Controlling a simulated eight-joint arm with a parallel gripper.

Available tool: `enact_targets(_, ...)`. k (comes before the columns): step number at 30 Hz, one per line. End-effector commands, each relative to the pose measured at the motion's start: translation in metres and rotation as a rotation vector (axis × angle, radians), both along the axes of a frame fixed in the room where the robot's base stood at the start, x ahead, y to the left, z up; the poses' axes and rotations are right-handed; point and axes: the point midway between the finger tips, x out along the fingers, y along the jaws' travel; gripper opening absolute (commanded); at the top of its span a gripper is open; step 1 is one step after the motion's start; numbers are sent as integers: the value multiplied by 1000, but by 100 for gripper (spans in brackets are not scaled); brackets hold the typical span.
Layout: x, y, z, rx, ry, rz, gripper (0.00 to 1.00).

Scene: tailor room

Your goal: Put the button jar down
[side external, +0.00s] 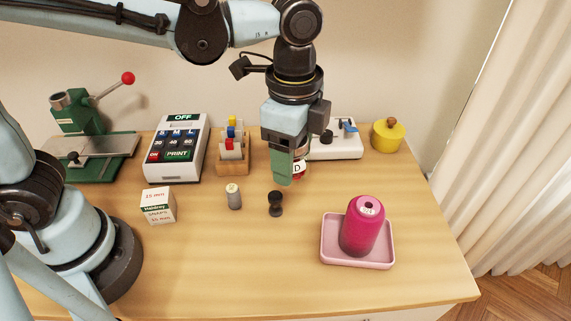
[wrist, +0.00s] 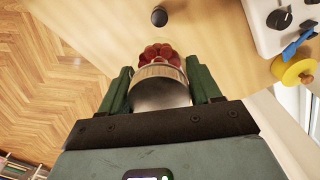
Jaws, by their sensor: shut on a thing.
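In the side external view my gripper (side external: 287,176) points down over the middle back of the table and hides most of the jar. Only a strip of the jar (side external: 299,169) with a white label and red shows at the fingers' right. I cannot tell whether the jar's base touches the table.
A black spool (side external: 276,204) and a grey spool (side external: 234,197) stand in front of my gripper. A pink tray (side external: 329,252) holds a magenta thread cone (side external: 362,228). A white device (side external: 347,150) and yellow pot (side external: 388,136) stand behind right. Table between gripper and tray is clear.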

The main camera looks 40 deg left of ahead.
Motion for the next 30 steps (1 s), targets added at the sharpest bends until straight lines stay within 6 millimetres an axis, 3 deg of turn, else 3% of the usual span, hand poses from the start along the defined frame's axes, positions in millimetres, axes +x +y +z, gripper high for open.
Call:
enact_targets(1, 17, 0, -1, 0, 0, 10, 28)
enact_targets(6, 64, 4, -8, 0, 0, 22, 28)
enact_targets(13, 109, 13, -22, 0, 0, 34, 29)
enact_targets(20, 124, 18, -35, 0, 0, 37, 29)
enact_targets(30, 124, 17, -83, 0, 0, 37, 29)
